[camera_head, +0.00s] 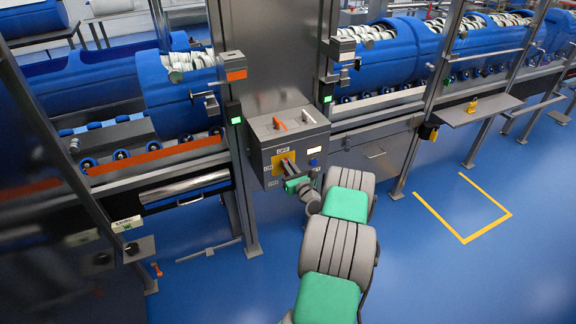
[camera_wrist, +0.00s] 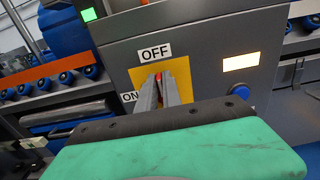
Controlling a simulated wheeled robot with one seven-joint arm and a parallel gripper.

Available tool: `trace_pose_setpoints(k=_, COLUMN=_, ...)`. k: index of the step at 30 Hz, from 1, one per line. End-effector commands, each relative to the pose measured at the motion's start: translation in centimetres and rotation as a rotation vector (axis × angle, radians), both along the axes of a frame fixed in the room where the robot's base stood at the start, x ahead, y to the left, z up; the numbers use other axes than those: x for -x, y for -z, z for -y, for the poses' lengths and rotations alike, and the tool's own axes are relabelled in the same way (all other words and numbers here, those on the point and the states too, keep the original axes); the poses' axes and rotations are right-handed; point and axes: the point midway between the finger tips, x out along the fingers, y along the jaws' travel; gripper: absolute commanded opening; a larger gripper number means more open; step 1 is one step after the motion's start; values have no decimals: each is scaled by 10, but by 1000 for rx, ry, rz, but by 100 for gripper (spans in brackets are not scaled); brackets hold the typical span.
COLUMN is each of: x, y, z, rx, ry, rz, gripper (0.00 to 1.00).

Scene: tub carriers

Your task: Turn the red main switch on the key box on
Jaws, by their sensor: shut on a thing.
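The grey key box (camera_head: 262,138) is mounted on the metal column and also fills the middle of the wrist view (camera_wrist: 205,45). Its front has a yellow plate (camera_wrist: 181,72) with an OFF label (camera_wrist: 154,52) above it and an ON label (camera_wrist: 130,97) at its left. A small bit of the red main switch (camera_wrist: 159,75) shows between my fingertips; the rest is hidden by the fingers, so its exact angle is hard to tell. My gripper (camera_head: 288,166) is at the plate, its fingers shut on the switch.
Right of the plate are a lit pale panel (camera_wrist: 241,62) and a blue round button (camera_wrist: 238,91). An orange-handled part (camera_head: 279,123) is on the box top. Conveyors with blue tubs (camera_head: 185,95) flank the column. Blue floor is open at the right, with a yellow-marked outline (camera_head: 465,241).

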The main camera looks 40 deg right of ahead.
Motion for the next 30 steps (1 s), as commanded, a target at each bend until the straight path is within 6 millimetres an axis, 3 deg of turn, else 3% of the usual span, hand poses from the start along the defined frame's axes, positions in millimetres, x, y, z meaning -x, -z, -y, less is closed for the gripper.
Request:
trace_pose_setpoints(k=17, x=0, y=1, z=-1, rx=41, ry=0, rz=-12, gripper=0)
trace_pose_setpoints(k=30, x=-3, y=6, z=-10, rx=338, ry=0, rz=-98, gripper=0)
